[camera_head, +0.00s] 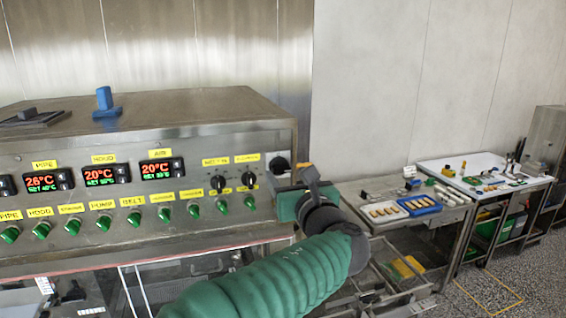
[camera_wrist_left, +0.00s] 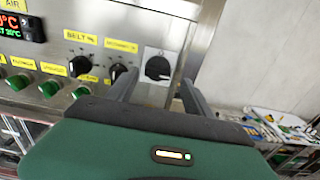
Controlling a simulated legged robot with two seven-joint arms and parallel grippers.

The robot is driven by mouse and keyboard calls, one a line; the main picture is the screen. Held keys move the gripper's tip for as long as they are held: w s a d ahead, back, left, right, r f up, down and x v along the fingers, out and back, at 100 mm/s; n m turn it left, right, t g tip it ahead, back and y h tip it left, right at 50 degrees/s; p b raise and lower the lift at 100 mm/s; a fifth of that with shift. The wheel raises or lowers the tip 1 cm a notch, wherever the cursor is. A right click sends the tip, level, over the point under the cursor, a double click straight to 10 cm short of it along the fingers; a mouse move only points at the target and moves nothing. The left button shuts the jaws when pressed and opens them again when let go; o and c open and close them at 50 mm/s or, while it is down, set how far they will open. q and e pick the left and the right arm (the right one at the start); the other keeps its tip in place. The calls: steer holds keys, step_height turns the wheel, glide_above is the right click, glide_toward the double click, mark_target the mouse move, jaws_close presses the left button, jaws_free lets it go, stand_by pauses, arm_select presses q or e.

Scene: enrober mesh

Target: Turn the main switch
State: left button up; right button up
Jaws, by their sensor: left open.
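The main switch (camera_wrist_left: 158,68) is a black rotary knob on a pale square plate at the right end of the machine's panel. In the head view the switch (camera_head: 279,165) shows just left of and behind my left gripper (camera_head: 297,180). In the left wrist view the two dark fingers of my left gripper (camera_wrist_left: 158,92) are open and apart, with the knob seen between and beyond their tips. No contact with the knob shows. My green left arm covers the lower middle of the head view. My right gripper is not in view.
The steel control panel (camera_head: 150,222) carries green knobs, yellow labels, red displays and two smaller black knobs (camera_head: 217,182) left of the switch. A blue object (camera_head: 104,98) stands on top. Side tables with trays (camera_head: 418,205) stand at the right.

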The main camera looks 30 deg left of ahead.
mark_target(280, 169)
arm_select(q)
steer(key=shift+w+a+r+p, duration=0.1)
steer(key=shift+w+r+p, duration=0.3)
steer(key=shift+w, duration=0.15)
steer(key=shift+s+r, duration=0.1)
steer(key=shift+s, duration=0.2)
steer(key=shift+a, duration=0.7)
steer(key=shift+c, duration=0.3)
steer(key=shift+w+a+f, duration=0.35)
steer(key=shift+a+f, duration=0.05)
steer(key=shift+a, duration=0.1)
steer(key=c, duration=0.5)
steer(key=shift+c, duration=1)
steer(key=shift+w+d, duration=0.1)
steer(key=shift+d, duration=0.25)
steer(key=c, duration=0.5)
jaws_close()
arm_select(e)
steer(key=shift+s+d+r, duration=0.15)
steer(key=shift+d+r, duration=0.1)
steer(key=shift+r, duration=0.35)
